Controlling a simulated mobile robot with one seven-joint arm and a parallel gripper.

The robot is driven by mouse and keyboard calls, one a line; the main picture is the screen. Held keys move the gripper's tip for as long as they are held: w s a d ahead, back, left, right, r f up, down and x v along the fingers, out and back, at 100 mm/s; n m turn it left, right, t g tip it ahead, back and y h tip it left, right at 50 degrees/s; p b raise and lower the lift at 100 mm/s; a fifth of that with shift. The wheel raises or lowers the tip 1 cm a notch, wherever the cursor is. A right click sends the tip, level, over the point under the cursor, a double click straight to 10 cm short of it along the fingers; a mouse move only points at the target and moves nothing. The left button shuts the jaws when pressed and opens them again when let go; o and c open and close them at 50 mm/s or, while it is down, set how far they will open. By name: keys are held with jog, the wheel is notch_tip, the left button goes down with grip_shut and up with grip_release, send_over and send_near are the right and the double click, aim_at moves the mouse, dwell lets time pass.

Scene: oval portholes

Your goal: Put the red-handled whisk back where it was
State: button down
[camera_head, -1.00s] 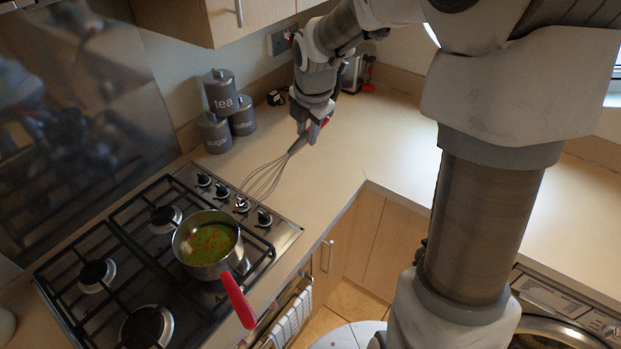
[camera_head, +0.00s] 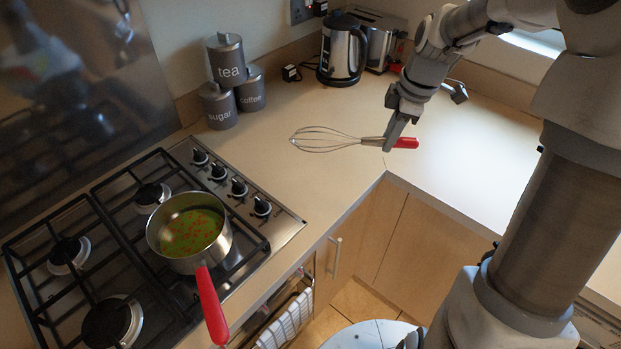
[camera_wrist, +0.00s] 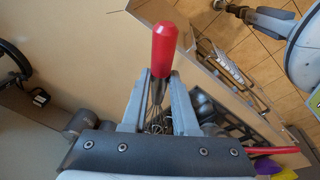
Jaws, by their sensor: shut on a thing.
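The red-handled whisk (camera_head: 330,139) is in my gripper (camera_head: 390,143), which is shut on it near the base of the red handle. In the head view the whisk lies roughly level, its wire loops pointing left and its red handle right, over the counter corner. I cannot tell its exact height above the counter. In the wrist view the red handle (camera_wrist: 165,50) points up between the two fingers of my gripper (camera_wrist: 158,85), and the wires run down behind them, partly hidden.
A pot (camera_head: 190,235) of green and orange food stands on the gas hob (camera_head: 85,285), its red handle toward the front. Canisters (camera_head: 230,85), a kettle (camera_head: 342,48) and a toaster (camera_head: 380,38) stand at the back. The counter (camera_head: 455,150) right of my gripper is clear.

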jog(key=s+a+f+m+t+b, duration=0.1)
jog(key=s+a+f+m+b, duration=0.1)
jog(key=a+f+m+b, duration=0.35)
jog(key=m+t+b, duration=0.1)
jog(key=m+b, duration=0.3)
jog(key=m, duration=0.1)
send_over(313, 185)
jog(key=s, duration=0.1)
jog(key=f, duration=0.8)
jog(key=shift+s+d+f, duration=0.15)
jog(key=shift+d+f, duration=0.1)
jog(key=shift+d, duration=0.05)
jog(key=shift+f, duration=2)
jog(key=shift+f+b, duration=0.25)
jog(key=shift+b, duration=0.1)
jog(key=c, duration=0.7)
grip_release()
jog(key=shift+r, duration=0.1)
jog(key=shift+r, duration=0.1)
